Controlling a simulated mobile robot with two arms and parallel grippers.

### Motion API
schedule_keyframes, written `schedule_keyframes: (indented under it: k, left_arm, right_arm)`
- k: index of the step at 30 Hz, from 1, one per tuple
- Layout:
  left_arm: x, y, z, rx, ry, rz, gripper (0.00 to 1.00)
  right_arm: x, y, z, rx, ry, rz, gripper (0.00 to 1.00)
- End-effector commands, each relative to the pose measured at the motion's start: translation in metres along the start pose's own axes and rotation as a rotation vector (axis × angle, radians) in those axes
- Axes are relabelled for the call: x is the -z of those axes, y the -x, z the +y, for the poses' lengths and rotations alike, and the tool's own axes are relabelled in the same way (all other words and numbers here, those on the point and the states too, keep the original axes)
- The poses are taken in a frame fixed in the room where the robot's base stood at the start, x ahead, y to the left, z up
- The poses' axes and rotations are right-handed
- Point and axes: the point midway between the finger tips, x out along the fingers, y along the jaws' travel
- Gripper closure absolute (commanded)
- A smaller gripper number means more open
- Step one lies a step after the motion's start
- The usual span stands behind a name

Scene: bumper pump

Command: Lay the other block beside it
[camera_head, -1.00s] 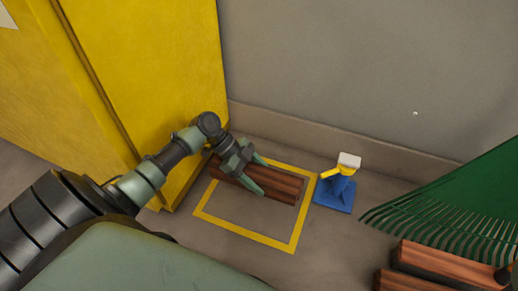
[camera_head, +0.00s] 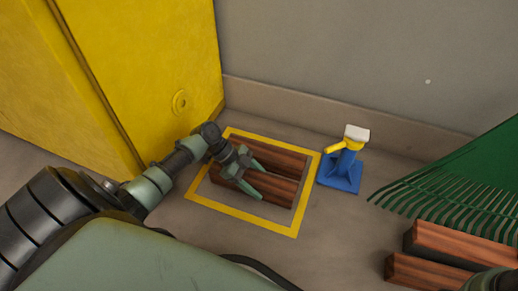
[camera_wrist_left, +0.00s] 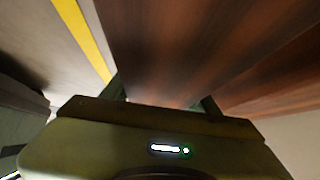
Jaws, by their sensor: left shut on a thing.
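Two reddish-brown wooden blocks lie side by side inside a yellow square outline (camera_head: 240,216) on the floor. The back block (camera_head: 287,161) is nearer the wall. My left gripper (camera_head: 259,182) is shut on the front block (camera_head: 282,193), with one finger on each long side. The held block runs almost parallel to the back one, with a narrow dark gap between them. In the left wrist view the held block (camera_wrist_left: 165,45) fills the space between the fingers, and the back block (camera_wrist_left: 290,75) shows at right. Whether the held block touches the floor is unclear.
A blue stand with a yellow and white top (camera_head: 341,172) stands just right of the outline. A yellow cabinet (camera_head: 150,80) is at left, the wall behind. A green rake head (camera_head: 470,180) and two more wooden blocks (camera_head: 465,243) are at right.

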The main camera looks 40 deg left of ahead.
Motion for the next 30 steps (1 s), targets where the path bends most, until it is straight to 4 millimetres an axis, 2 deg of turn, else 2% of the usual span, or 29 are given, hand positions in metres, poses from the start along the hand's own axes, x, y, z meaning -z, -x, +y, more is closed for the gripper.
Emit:
schedule_keyframes:
  k: [1,10,11,13,24,30]
  left_arm:
    - [-0.003,-0.003,-0.002,0.003,-0.003,0.003,1.00]
    - [-0.002,-0.003,-0.001,0.003,-0.002,0.003,1.00]
    - [-0.004,-0.004,0.000,0.001,0.000,0.000,0.37]
    - [-0.003,-0.003,0.000,0.001,0.000,0.000,0.18]
    - [-0.002,-0.002,0.000,0.001,0.000,0.001,0.18]
    - [0.000,0.020,0.000,0.001,0.002,-0.001,0.18]
  right_arm:
    - [0.002,0.005,-0.001,0.000,0.000,-0.001,0.18]
    - [0.001,0.004,-0.001,0.000,0.000,-0.001,0.18]
    - [0.001,0.004,-0.001,0.000,0.000,-0.001,0.18]
    - [0.001,0.004,-0.001,0.000,0.000,-0.001,0.18]
    - [0.000,0.002,0.000,0.000,0.000,-0.002,0.18]
    - [-0.005,-0.013,0.003,0.000,0.000,-0.002,0.18]
